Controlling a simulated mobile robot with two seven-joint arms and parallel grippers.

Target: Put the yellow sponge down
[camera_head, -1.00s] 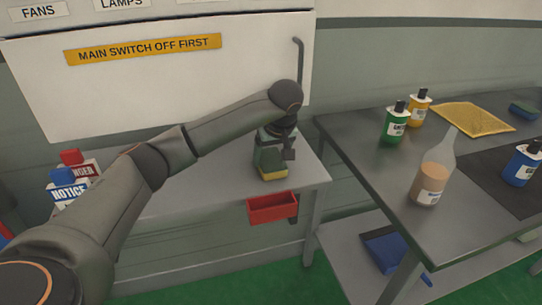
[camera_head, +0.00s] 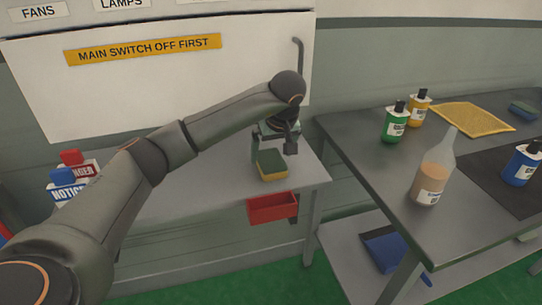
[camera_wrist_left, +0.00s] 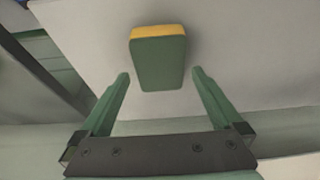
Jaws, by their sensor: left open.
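The yellow sponge (camera_head: 272,165) has a green top and a yellow side. It lies on the small grey table (camera_head: 215,190), near its front right part. My left gripper (camera_head: 275,144) is above and behind it, open and empty. In the left wrist view the sponge (camera_wrist_left: 158,58) lies just beyond the two green fingertips (camera_wrist_left: 160,75), apart from both. My right gripper is not in view.
A red bin (camera_head: 272,208) hangs at the table's front edge. Warning signs (camera_head: 72,178) stand at the left. A white panel (camera_head: 150,85) rises behind.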

